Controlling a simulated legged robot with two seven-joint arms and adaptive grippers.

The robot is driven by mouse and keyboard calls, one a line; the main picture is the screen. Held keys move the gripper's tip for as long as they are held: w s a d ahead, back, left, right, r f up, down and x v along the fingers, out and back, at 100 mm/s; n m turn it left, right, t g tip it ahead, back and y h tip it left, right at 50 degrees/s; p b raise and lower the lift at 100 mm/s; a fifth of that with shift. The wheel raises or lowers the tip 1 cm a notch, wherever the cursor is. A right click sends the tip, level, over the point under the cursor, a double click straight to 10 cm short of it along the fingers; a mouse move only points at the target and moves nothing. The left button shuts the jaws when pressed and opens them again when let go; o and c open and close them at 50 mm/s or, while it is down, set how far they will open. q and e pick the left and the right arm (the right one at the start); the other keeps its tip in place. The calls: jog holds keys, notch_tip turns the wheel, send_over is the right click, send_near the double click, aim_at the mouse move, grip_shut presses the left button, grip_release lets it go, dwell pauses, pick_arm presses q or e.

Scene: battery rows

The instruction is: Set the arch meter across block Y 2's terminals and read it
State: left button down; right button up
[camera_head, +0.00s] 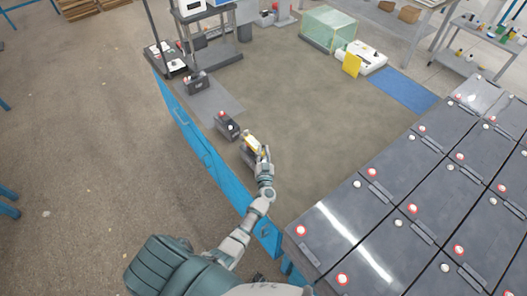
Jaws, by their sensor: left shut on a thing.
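My left gripper (262,155) is at the end of my arm near the middle of the view, beside the blue barrier. It is shut on a small yellow and dark thing (251,143), which looks like the arch meter; the fingers partly hide it, and its display cannot be read. Rows of dark grey battery blocks (390,165) fill the right side, with red-ringed and white terminals on top. No block label is legible, so I cannot tell which is Y 2. The held thing is well left of the blocks, apart from them. My right gripper is not in view.
A dark box (227,126) stands just beyond the gripper, and another (197,83) farther back. A glass case (328,28), a yellow panel (351,64) and a blue mat (403,90) lie behind.

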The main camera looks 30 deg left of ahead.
pick_arm(q)
jog(key=shift+f+b, duration=0.75)
jog(key=shift+f, duration=0.3)
jog(key=c, duration=1)
grip_release()
jog(key=shift+r, duration=0.1)
jog(key=shift+c, duration=0.2)
jog(key=v, duration=1.2)
